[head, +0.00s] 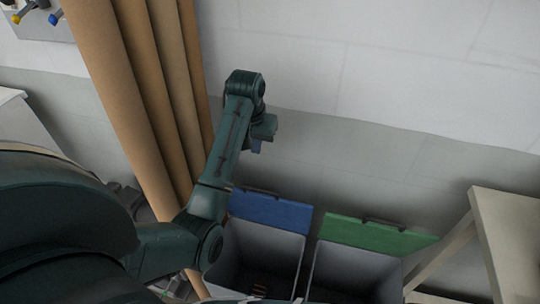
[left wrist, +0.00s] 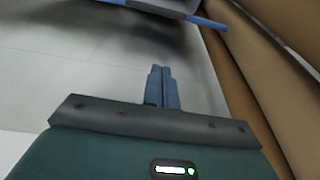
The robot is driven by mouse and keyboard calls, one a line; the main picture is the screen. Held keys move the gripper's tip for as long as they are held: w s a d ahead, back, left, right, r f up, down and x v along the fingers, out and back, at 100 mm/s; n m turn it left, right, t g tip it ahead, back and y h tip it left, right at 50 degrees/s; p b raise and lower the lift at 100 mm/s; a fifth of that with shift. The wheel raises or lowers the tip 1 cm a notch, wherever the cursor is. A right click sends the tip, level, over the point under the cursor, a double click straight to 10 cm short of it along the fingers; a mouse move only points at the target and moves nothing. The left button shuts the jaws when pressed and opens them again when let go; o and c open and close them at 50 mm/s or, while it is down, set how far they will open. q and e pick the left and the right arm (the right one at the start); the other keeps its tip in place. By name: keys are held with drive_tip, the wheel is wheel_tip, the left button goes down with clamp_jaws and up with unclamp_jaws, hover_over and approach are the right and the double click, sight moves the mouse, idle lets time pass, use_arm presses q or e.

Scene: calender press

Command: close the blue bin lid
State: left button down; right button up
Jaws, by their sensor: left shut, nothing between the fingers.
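The blue bin lid (head: 270,212) stands open and raised at the back edge of a grey bin (head: 228,262), against the wall. The bin's inside is dark and open from above. My left gripper (head: 256,146) is above and behind the lid, near the wall, apart from it. In the left wrist view its two blue-grey fingers (left wrist: 161,85) are together with nothing between them. A blue edge at the top of that view, apparently the lid (left wrist: 207,23), lies beyond the fingertips. My right gripper is not in view.
A second bin with a raised green lid (head: 375,235) stands to the right. Tall tan rolls (head: 140,90) lean just left of my left arm. A pale wooden frame (head: 515,235) is at the far right. The wall above the lids is clear.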

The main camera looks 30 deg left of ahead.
use_arm(q)
drive_tip(key=f, duration=0.7)
drive_tip(key=s+f+p, duration=0.1)
drive_tip(key=f, duration=0.2)
drive_tip(key=shift+s+d+f, duration=0.1)
drive_tip(key=shift+d+f, duration=0.05)
drive_tip(key=shift+s+f, duration=0.2)
drive_tip(key=shift+s, duration=0.05)
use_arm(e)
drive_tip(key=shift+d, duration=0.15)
use_arm(q)
drive_tip(key=shift+f, duration=0.1)
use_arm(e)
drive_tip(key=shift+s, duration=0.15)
